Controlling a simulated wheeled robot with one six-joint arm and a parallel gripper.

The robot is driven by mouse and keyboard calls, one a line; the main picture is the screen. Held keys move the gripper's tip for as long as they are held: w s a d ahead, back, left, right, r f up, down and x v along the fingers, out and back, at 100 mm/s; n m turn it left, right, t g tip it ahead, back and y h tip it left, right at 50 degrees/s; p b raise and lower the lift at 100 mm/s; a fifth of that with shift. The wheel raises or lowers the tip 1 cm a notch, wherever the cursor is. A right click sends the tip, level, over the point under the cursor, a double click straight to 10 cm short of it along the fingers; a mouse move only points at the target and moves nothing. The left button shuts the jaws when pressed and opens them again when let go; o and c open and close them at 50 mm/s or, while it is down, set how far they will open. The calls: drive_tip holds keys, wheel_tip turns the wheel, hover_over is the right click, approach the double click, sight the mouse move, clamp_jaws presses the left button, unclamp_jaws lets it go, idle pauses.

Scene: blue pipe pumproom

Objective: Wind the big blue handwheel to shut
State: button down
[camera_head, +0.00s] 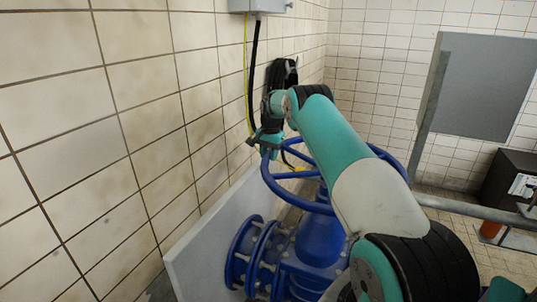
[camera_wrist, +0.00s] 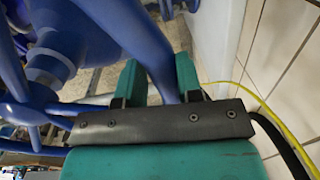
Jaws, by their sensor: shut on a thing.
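The big blue handwheel (camera_head: 283,196) lies nearly flat on top of the blue valve body (camera_head: 318,242), in the middle of the head view. My arm crosses in front of it and hides part of its rim and its hub. My gripper (camera_head: 264,151) is at the rim's far left side, close to the tiled wall. In the wrist view my gripper (camera_wrist: 159,80) has one green finger on each side of the blue rim (camera_wrist: 152,45) and is shut on it. The hub and spokes show at the left there.
The white tiled wall (camera_head: 130,110) runs close along the left. A black cable and a yellow one (camera_wrist: 262,103) hang by my gripper. A grey panel (camera_head: 478,85) and a metal rail (camera_head: 470,208) stand to the right.

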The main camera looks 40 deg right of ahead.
drive_tip(key=shift+d+r, duration=0.15)
drive_tip(key=shift+r, duration=0.15)
drive_tip(key=c, duration=0.8)
unclamp_jaws()
drive_tip(key=shift+f, duration=0.15)
drive_tip(key=shift+r, duration=0.55)
wheel_tip(320, 180, up, 16)
drive_tip(key=s+p, duration=0.1)
drive_tip(key=shift+s+r, duration=0.2)
drive_tip(key=shift+s, duration=0.1)
